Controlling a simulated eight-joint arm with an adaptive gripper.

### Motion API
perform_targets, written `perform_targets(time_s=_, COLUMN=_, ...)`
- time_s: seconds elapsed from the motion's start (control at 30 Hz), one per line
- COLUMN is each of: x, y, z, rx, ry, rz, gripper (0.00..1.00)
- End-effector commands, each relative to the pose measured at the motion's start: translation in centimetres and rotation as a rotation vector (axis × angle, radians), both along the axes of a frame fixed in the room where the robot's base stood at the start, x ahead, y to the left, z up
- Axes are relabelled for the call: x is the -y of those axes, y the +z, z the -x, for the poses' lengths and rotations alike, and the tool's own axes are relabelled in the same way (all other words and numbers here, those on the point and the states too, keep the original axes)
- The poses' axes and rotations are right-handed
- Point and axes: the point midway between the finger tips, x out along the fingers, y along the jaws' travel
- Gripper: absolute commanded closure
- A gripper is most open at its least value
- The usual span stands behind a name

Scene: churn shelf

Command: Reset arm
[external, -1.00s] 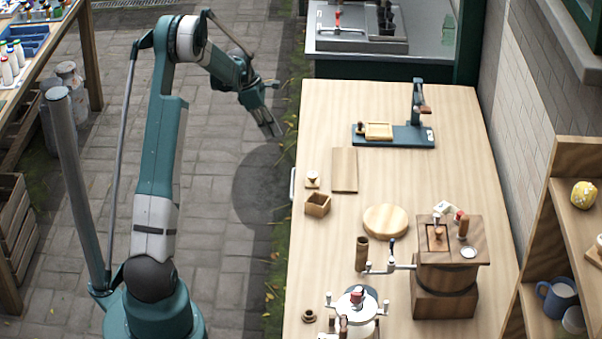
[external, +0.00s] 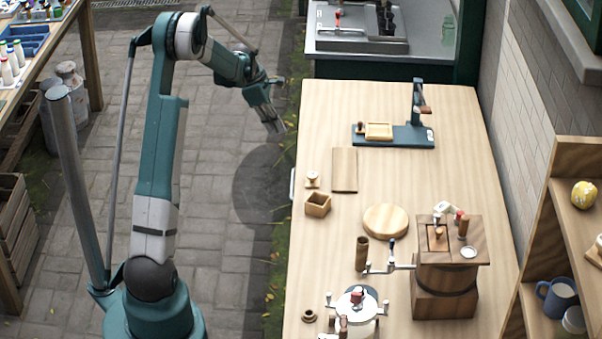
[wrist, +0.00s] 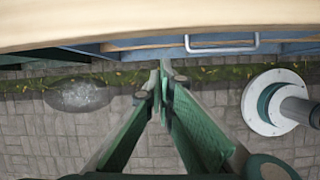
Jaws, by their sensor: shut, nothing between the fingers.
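My gripper (external: 276,127) hangs in the air over the paved ground, just left of the wooden table's far left edge in the external view. Its fingers point down and are shut with nothing between them. In the wrist view the two green fingers of my gripper (wrist: 165,70) meet at their tips, with the paving below. My arm rises from its base at the lower left and bends over at the top.
The wooden table (external: 385,190) holds a blue press (external: 405,134), a wooden box (external: 318,204), a round board (external: 385,220) and a wooden churn (external: 445,290). A sink counter (external: 365,55) stands behind. Shelves (external: 590,225) stand at the right.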

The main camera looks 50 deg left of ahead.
Motion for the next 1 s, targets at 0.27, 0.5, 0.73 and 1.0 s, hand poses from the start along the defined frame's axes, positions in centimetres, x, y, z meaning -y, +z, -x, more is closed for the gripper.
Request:
perform_targets(time_s=0.27, x=5.0, y=4.8, z=1.0, rx=0.045, ry=-0.153, rz=-0.079, gripper=1.0)
perform_targets(time_s=0.5, x=9.3, y=8.7, z=2.3, rx=0.087, ry=-0.295, rz=-0.152, gripper=1.0)
perform_targets(time_s=0.73, x=13.3, y=12.0, z=4.0, rx=0.125, ry=-0.43, rz=-0.222, gripper=1.0)
perform_targets(time_s=1.0, x=18.0, y=15.4, z=6.5, rx=0.167, ry=-0.591, rz=-0.304, gripper=1.0)
